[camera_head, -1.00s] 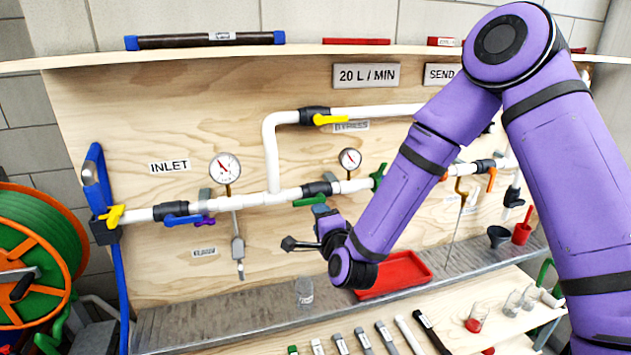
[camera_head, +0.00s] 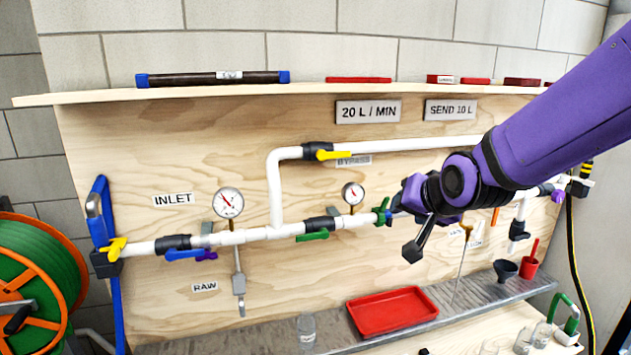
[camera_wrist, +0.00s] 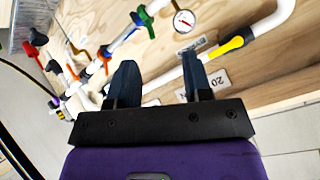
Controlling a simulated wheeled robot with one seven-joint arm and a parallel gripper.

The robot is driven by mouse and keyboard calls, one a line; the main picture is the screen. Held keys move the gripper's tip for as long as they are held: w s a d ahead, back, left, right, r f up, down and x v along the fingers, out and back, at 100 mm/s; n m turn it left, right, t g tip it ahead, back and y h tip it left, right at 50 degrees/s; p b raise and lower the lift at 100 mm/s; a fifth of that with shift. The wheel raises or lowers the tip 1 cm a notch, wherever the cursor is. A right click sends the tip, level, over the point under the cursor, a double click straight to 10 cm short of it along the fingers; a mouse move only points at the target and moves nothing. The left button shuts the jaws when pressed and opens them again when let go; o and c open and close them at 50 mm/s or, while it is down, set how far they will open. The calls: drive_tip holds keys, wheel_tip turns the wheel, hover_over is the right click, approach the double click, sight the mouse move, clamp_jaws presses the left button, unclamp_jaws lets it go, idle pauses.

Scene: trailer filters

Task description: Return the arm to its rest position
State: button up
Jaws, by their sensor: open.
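My purple arm (camera_head: 560,115) reaches in from the right edge in the head view. My gripper (camera_head: 412,250) hangs in front of the board, right of the small gauge, and hides part of the white pipe there. In the wrist view my gripper (camera_wrist: 158,75) shows two dark fingers apart with nothing between them. Behind the fingers are the white pipe and the board. The fingers look clear of the pipework, though the exact distance cannot be told.
The board carries white pipes with a yellow-handled bypass valve (camera_head: 330,153), a large gauge (camera_head: 229,202) and a small gauge (camera_head: 353,193). Below are a red tray (camera_head: 392,311), a clear cup (camera_head: 307,328) and a black funnel (camera_head: 505,269). A hose reel (camera_head: 40,262) stands at left.

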drive_tip(key=s+d+r+n+g+h, duration=0.1)
drive_tip(key=s+d, duration=0.5)
drive_tip(key=s, duration=0.6)
drive_tip(key=s+d+r+n+g+h, duration=0.1)
drive_tip(key=s+d+r, duration=0.4)
drive_tip(key=s, duration=0.7)
drive_tip(key=d+n+g, duration=0.1)
drive_tip(key=g, duration=0.1)
drive_tip(key=shift+d+g+h, duration=0.3)
drive_tip(key=shift+d+g, duration=0.1)
